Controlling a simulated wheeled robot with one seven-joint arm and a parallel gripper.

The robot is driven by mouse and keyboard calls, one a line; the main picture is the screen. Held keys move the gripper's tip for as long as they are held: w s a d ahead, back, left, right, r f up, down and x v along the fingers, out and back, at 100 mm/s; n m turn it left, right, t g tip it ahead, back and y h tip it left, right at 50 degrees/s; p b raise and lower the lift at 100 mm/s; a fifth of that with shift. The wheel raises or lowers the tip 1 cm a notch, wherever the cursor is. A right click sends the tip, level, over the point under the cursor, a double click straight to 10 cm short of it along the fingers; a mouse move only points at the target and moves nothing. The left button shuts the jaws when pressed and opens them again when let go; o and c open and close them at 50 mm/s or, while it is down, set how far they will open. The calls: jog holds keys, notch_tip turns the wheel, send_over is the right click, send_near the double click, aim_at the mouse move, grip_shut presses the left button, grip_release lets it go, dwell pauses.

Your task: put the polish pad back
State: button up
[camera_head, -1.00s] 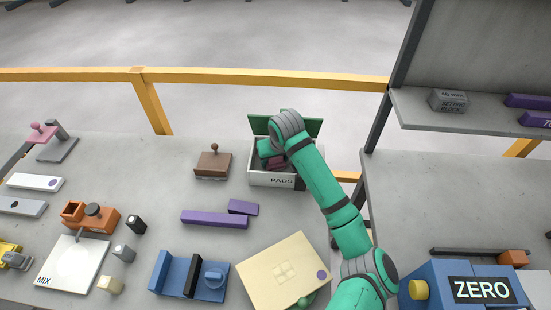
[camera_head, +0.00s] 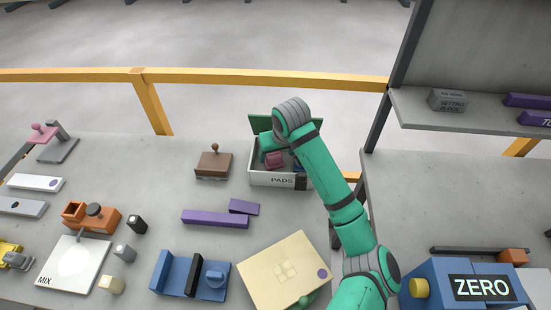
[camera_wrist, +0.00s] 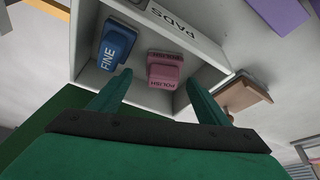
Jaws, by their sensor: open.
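The pink polish pad (camera_wrist: 165,71), lettered POLISH, lies inside the white box (camera_head: 262,178) lettered PADS. It also shows in the head view (camera_head: 276,160). A blue pad (camera_wrist: 117,45) lettered FINE lies beside it in the same box, apart from it. My gripper (camera_wrist: 158,82) is open, its two green fingers spread at the box opening with the polish pad between and beyond them, not visibly held. In the head view my wrist hides part of the box and the fingertips.
The box's green lid (camera_head: 262,123) stands open at its back. A brown block with a knob (camera_head: 213,165) stands just left of the box. Purple bars (camera_head: 215,218) lie in front. A cream board (camera_head: 265,285) lies nearer, beside my arm.

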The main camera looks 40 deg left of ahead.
jog(key=v, duration=0.7)
jog(key=shift+s+a, duration=0.15)
jog(key=shift+a, duration=0.1)
